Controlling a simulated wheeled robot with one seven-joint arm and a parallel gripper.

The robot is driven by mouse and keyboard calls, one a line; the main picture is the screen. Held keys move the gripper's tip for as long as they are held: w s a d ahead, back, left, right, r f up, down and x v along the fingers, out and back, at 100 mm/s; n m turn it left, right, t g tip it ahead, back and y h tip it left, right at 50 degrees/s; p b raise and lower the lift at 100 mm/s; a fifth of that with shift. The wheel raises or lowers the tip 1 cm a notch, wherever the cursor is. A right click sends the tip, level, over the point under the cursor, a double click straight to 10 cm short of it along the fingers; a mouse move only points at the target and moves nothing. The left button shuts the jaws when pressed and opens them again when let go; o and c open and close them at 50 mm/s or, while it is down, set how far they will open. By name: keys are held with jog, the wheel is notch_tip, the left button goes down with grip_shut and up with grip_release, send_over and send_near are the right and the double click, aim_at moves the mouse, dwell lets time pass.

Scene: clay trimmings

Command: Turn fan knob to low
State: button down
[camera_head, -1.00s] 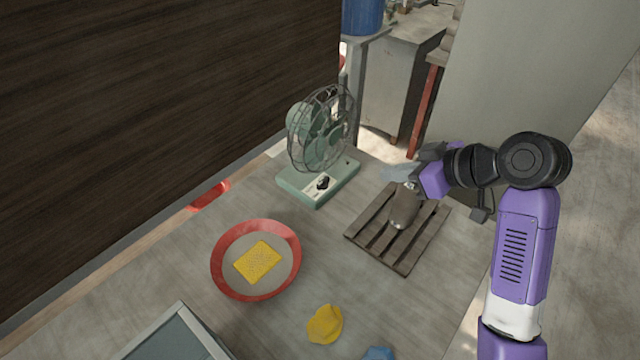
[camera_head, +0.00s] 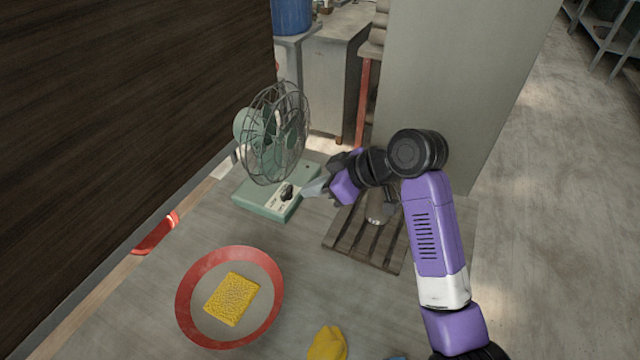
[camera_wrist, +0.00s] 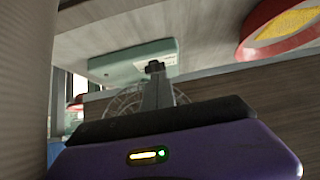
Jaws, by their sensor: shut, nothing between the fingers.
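The green fan (camera_head: 272,140) with a wire cage stands on the table. Its black knob (camera_head: 287,191) sits on the front panel of the green base (camera_head: 262,207). My gripper (camera_head: 312,190) is shut and empty, just right of the knob in the head view, and points at it. In the wrist view the fan base (camera_wrist: 130,62) appears upside down, and my gripper's fingers (camera_wrist: 156,84) reach up to the knob (camera_wrist: 155,66). I cannot tell whether they touch it. The knob's setting is too small to read.
A red-rimmed bowl (camera_head: 184,306) with a yellow sponge (camera_head: 232,299) is in front of the fan. A slatted wooden rack (camera_head: 343,238) holding a grey object (camera_head: 379,209) lies under my arm. A yellow cloth (camera_head: 327,343) is near the front. A dark wall rises at left.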

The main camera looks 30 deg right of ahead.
aim_at(281, 197)
jog(key=shift+x, duration=2.55)
jog(key=shift+s+a+m+t+h+p, duration=0.1)
jog(key=shift+a+m+t+h+p, duration=0.2)
jog(key=shift+m+h+p, duration=0.35)
jog(key=shift+s+a+m+t+h+p, duration=0.1)
jog(key=shift+a+m+t+h+p, duration=0.2)
jog(key=shift+m+p, duration=0.6)
jog(key=shift+a+r+m+h+p, duration=0.15)
jog(key=shift+m+h+p, duration=0.25)
jog(key=shift+p, duration=0.35)
jog(key=shift+w+a+m+t+h+p, duration=0.1)
jog(key=shift+a+m+t+h+p, duration=0.2)
jog(key=shift+m+h+p, duration=0.5)
jog(key=shift+w+a+f+m+h+p, duration=0.1)
jog(key=shift+a+f+m+h+p, duration=0.1)
jog(key=shift+m+h+p, duration=0.5)
jog(key=shift+w+a+f+m+h+p, duration=0.1)
jog(key=shift+a+m+h+p, duration=0.15)
jog(key=shift+m+h, duration=0.65)
jog(key=shift+m, duration=0.35)
jog(key=shift+w+a+r+p, duration=0.1)
jog(key=shift+w+a+p, duration=0.05)
jog(key=shift+a+p, duration=0.15)
